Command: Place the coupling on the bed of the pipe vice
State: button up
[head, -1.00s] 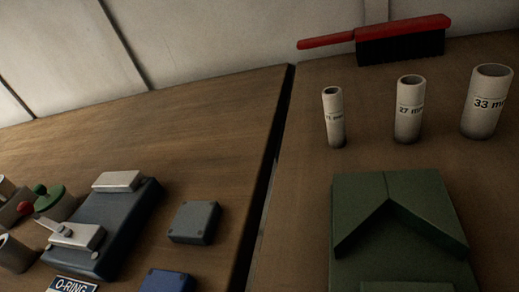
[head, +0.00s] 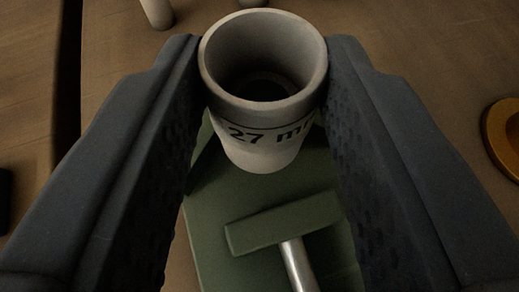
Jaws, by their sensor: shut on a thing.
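My gripper (head: 264,75) is shut on a pale hollow coupling (head: 262,150) marked "27 m…", with one dark finger on each side of it. The coupling is upright, its open mouth facing the camera. Behind and below it is the green pipe vice (head: 215,262), with a green crossbar (head: 284,222) and a metal rod (head: 298,264) nearer the camera. The coupling and fingers hide most of the vice's V-shaped bed. I cannot tell whether the coupling's lower end touches the bed.
A pale cylinder (head: 157,12) stands on the wooden bench at the top left, cut off by the frame. A dark gap (head: 68,100) runs between bench tops at left. A yellow round object (head: 505,135) lies at the right edge. Bare wood shows right of the gripper.

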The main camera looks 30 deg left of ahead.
aim_at(265, 156)
notch_tip(265, 156, down, 3)
jog(key=shift+r, duration=0.1)
jog(key=o, duration=0.9)
jog(key=shift+o, duration=0.2)
jog(key=v, duration=1)
jog(key=shift+s+d+r+p, duration=0.1)
jog(key=shift+s+r+p, duration=0.15)
jog(key=shift+s+p, duration=0.1)
jog(key=shift+s+d+r, duration=0.15)
jog(key=shift+s+d, duration=0.25)
jog(key=shift+s, duration=0.1)
